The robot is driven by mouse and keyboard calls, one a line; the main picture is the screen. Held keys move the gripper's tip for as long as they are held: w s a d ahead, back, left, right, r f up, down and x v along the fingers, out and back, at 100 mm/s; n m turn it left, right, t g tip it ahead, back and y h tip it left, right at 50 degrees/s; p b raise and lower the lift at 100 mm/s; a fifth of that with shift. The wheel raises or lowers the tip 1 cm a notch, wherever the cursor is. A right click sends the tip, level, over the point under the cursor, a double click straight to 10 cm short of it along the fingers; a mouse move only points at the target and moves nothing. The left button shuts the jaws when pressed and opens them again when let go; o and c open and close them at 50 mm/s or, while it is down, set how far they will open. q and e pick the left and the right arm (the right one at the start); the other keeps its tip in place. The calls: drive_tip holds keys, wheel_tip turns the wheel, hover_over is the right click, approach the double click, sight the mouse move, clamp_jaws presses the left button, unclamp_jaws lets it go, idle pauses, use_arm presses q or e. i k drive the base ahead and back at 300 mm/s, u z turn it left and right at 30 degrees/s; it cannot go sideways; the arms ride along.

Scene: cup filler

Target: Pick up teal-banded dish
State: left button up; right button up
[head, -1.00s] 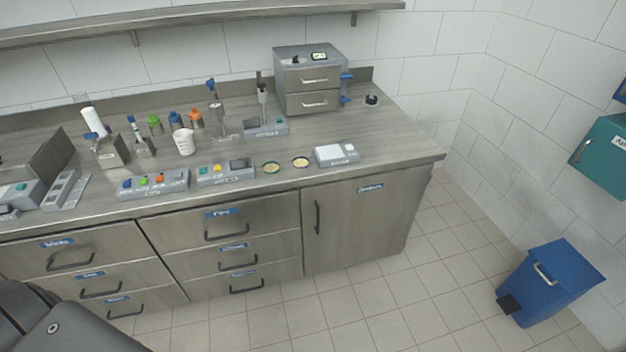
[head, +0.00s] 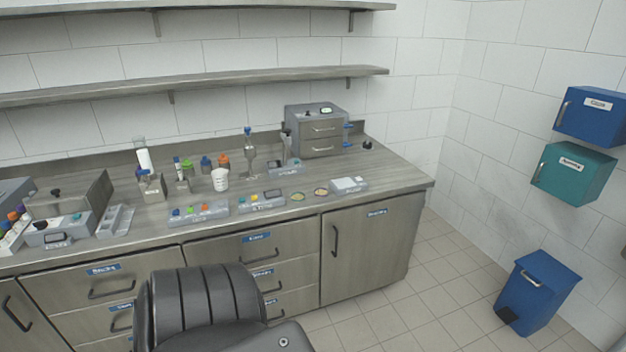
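Two small round dishes lie flat on the counter near its front edge. The left dish (head: 297,196) has yellowish-green contents and a dark, greenish rim that looks like the teal band, but it is too small to be certain. The right dish (head: 321,191) is paler with an orange-brown rim. Neither of my grippers is in view, and nothing is seen touching the dishes.
A white-topped grey device (head: 348,185) stands right of the dishes, and a button box (head: 262,202) stands left. Behind are a holder (head: 285,167) and a drawer unit (head: 318,132). A white beaker (head: 220,180) stands farther left. The counter's right end (head: 400,178) is clear.

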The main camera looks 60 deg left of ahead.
sight(296, 197)
drive_tip(key=z, duration=0.1)
drive_tip(key=i, duration=1.35)
drive_tip(key=u, duration=0.35)
drive_tip(key=i, duration=1.2)
drive_tip(key=u, duration=1.55)
drive_tip(key=i, duration=0.85)
drive_tip(key=u, duration=0.9)
